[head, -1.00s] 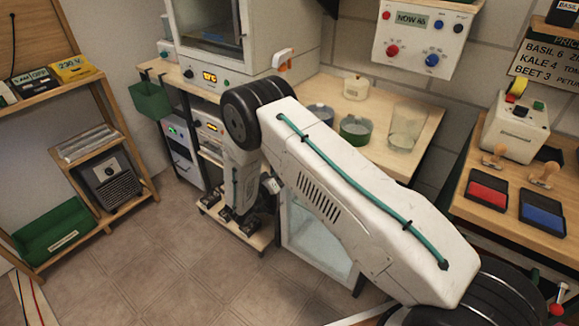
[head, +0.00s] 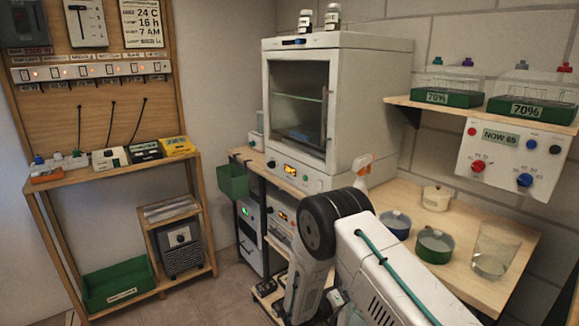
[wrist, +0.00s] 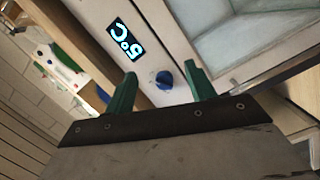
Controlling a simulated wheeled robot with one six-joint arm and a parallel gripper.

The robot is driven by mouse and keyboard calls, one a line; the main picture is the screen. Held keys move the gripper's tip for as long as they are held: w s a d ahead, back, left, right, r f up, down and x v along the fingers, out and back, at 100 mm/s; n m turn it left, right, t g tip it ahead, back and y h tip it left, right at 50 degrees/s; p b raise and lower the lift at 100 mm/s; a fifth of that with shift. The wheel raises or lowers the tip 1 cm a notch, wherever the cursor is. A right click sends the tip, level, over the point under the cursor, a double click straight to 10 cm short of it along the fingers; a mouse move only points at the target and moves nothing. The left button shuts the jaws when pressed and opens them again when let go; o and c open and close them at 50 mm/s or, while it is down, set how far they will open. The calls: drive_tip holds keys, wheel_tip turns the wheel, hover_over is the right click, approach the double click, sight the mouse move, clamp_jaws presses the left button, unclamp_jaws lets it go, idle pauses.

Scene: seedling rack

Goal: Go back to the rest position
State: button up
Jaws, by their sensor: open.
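My gripper (wrist: 162,82) is open in the wrist view, its two green fingers apart with nothing between them. Behind the fingers is a white appliance front with a lit display (wrist: 126,40) reading 5 °C, a blue knob (wrist: 165,80) and a glass door (wrist: 250,35). The fingers seem short of the panel, but the gap is hard to judge. In the head view my arm is folded low at the bottom centre, in front of the bench, and the fingertips cannot be made out.
The wooden bench (head: 475,270) carries a white glass-fronted cabinet (head: 350,60), a blue bowl (head: 396,224), a green bowl (head: 434,245), a glass beaker (head: 493,250) and a spray bottle (head: 362,172). A wooden rack (head: 45,230) stands at left. Bare floor (head: 225,290) lies between them.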

drive_tip(key=s+d+r+g+y, duration=0.2)
drive_tip(key=s+r+y, duration=0.5)
drive_tip(key=s+r, duration=1.2)
drive_tip(key=s+d+r+g+y, duration=0.3)
drive_tip(key=s+r+y, duration=0.5)
drive_tip(key=s+r, duration=1.2)
drive_tip(key=shift+s+m+g+y, duration=0.3)
drive_tip(key=shift+s+g, duration=0.5)
drive_tip(key=shift+s, duration=0.05)
